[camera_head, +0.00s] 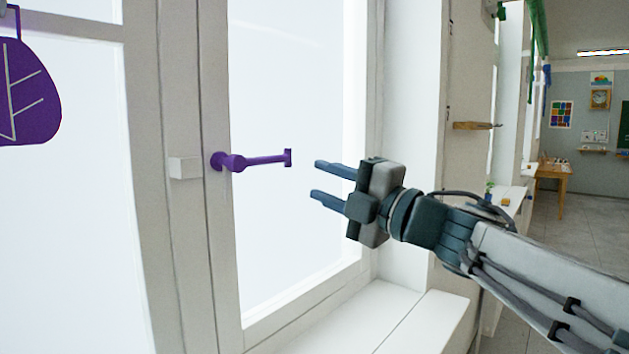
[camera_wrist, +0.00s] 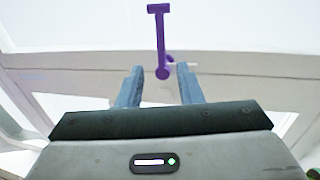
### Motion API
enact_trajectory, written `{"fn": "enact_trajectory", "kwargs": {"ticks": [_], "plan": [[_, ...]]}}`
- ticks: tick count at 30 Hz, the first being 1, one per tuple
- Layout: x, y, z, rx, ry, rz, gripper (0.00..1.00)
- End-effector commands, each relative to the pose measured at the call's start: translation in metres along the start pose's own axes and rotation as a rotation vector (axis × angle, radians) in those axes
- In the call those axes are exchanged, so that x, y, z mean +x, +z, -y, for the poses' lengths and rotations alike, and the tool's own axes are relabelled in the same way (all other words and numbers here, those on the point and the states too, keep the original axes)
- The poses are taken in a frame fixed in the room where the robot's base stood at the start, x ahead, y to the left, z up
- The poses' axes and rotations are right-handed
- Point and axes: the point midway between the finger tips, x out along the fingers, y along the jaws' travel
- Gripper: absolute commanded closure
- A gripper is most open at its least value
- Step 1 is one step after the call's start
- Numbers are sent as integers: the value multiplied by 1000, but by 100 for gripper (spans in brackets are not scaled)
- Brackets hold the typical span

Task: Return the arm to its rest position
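My gripper (camera_head: 318,181) is open and empty in front of the window, with its two fingers pointing left. It also shows in the wrist view (camera_wrist: 160,84), its fingers apart on either side of the view's middle. A purple window handle (camera_head: 258,161) sticks out sideways to the right from the window frame in the head view. The handle's tip ends a little left of my fingertips, with a gap in the picture. In the wrist view the purple handle (camera_wrist: 160,38) lies beyond the fingers. My arm reaches in from the lower right.
The white window frame (camera_head: 217,265) and a white sill (camera_head: 385,318) lie close to my gripper. A purple leaf decoration (camera_head: 35,95) hangs at the left. A small wooden shelf (camera_head: 477,126) juts from the wall. Open floor (camera_head: 590,225) and a wooden table (camera_head: 553,171) lie far right.

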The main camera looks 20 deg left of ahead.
Motion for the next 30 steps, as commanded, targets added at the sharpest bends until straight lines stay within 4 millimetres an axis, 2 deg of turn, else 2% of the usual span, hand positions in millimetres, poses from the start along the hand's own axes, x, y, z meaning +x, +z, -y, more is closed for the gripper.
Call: {"fn": "enact_trajectory", "kwargs": {"ticks": [11, 14, 17, 20, 24, 27, 30], "plan": [[-3, 2, -1, 7, 2, 14, 67], [-10, 17, 0, 50, 9, 92, 67], [-28, 48, 5, 147, 21, 258, 67], [-61, 85, 19, 288, 33, 481, 67], [-123, 124, 55, 512, 38, 800, 67], [-172, 137, 89, 682, 33, 1022, 67], [-224, 136, 127, 862, 19, 1238, 67]]}}
